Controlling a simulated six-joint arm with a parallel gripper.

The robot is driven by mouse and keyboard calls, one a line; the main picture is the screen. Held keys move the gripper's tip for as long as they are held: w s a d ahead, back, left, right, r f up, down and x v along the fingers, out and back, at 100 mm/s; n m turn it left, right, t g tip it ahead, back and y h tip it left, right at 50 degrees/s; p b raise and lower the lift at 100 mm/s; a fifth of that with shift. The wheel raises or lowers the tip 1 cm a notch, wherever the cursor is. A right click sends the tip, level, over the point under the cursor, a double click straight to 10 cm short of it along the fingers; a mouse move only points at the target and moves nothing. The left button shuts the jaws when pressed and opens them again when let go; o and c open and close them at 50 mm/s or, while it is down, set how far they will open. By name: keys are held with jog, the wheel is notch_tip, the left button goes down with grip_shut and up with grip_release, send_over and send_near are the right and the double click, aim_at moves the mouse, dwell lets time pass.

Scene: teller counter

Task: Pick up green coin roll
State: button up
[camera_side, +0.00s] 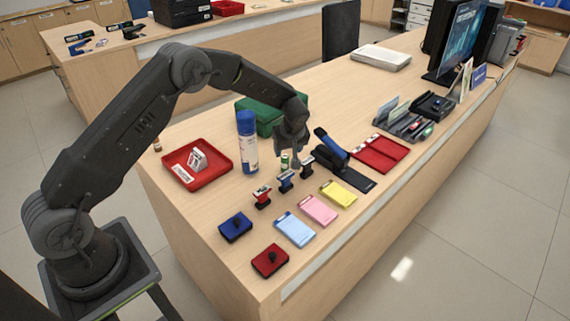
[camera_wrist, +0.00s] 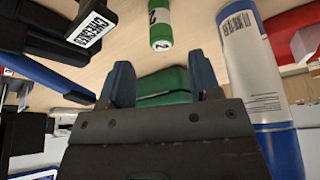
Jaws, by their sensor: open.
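The green coin roll (camera_wrist: 160,25) shows at the top centre of the wrist view, a small cylinder with a white band and dark marking. In the side view the coin roll (camera_side: 285,162) stands on the counter, just under my gripper (camera_side: 293,160), which partly overlaps it. In the wrist view the two fingertips of my gripper (camera_wrist: 161,75) are spread wide and empty. The coin roll lies beyond the fingertips, roughly in line with the space between them, and apart from both.
A tall blue-and-white cylinder (camera_side: 247,143) stands close left of my gripper. A green box (camera_side: 262,114) is behind it. Several stamps, including a blue one (camera_side: 286,181), and a black-and-blue stapler (camera_side: 343,162) crowd the front and right. A red tray (camera_side: 172,171) holds a white item.

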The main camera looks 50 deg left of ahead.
aim_at(285, 156)
jog(key=shift+x, duration=3.55)
jog(key=shift+s, duration=0.15)
jog(key=shift+d, duration=0.1)
grip_shut()
